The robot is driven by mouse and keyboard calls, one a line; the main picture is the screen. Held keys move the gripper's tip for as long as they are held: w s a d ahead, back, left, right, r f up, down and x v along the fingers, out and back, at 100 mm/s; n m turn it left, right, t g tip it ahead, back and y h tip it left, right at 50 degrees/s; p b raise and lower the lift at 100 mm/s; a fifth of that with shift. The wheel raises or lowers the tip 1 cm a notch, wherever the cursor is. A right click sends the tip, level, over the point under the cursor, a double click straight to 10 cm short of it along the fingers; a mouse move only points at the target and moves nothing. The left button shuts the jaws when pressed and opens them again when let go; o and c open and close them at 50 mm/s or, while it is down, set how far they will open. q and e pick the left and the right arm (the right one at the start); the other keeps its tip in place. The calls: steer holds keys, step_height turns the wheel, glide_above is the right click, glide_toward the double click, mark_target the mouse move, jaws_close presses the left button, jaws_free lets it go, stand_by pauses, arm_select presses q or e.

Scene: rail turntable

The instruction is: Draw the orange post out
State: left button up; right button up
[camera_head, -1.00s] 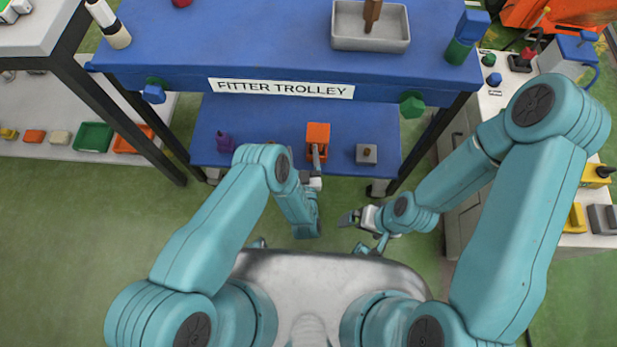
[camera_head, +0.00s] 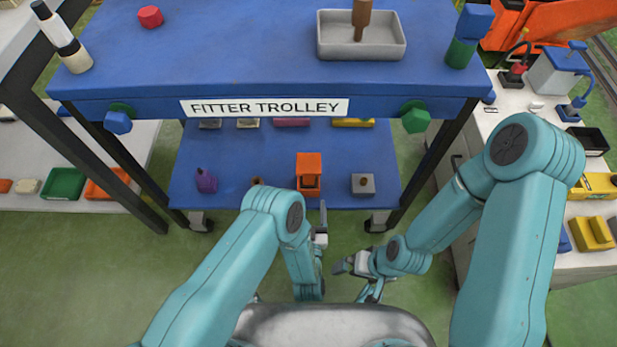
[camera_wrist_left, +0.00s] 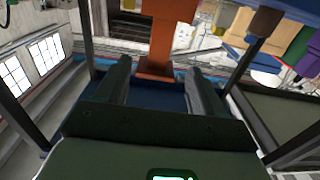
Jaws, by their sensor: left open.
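The orange post (camera_head: 309,165) stands on the blue lower shelf of the fitter trolley, near the middle of its front part. My left gripper (camera_head: 322,215) is in front of the shelf edge, just below and slightly right of the post in the head view. In the left wrist view the left gripper (camera_wrist_left: 158,68) is open, with the orange post (camera_wrist_left: 170,35) beyond and between its two fingers. No grip on the post shows. My right gripper (camera_head: 347,265) is lower and to the right, away from the shelf; its jaw gap is too small to tell.
A purple piece (camera_head: 206,182) and a grey block (camera_head: 362,185) flank the post on the shelf. The trolley's blue top (camera_head: 240,45) overhangs behind, carrying a grey tray (camera_head: 360,50). Dark legs (camera_head: 420,160) bound the sides. Green floor is clear in front.

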mark_target(309, 157)
arm_select(q)
steer(key=w+b, duration=0.2)
steer(key=w, duration=1.1)
steer(key=shift+w+b, duration=0.3)
steer(key=shift+b, duration=0.05)
steer(key=c, duration=1.2)
steer(key=o, duration=0.6)
steer(key=shift+r, duration=0.15)
steer(key=c, duration=0.6)
steer(key=shift+o, duration=0.2)
steer(key=shift+r+p, duration=0.45)
steer(key=shift+r, duration=0.2)
steer(key=shift+r+p, duration=2.15)
steer(key=shift+r, duration=0.9)
steer(key=shift+r, duration=0.1)
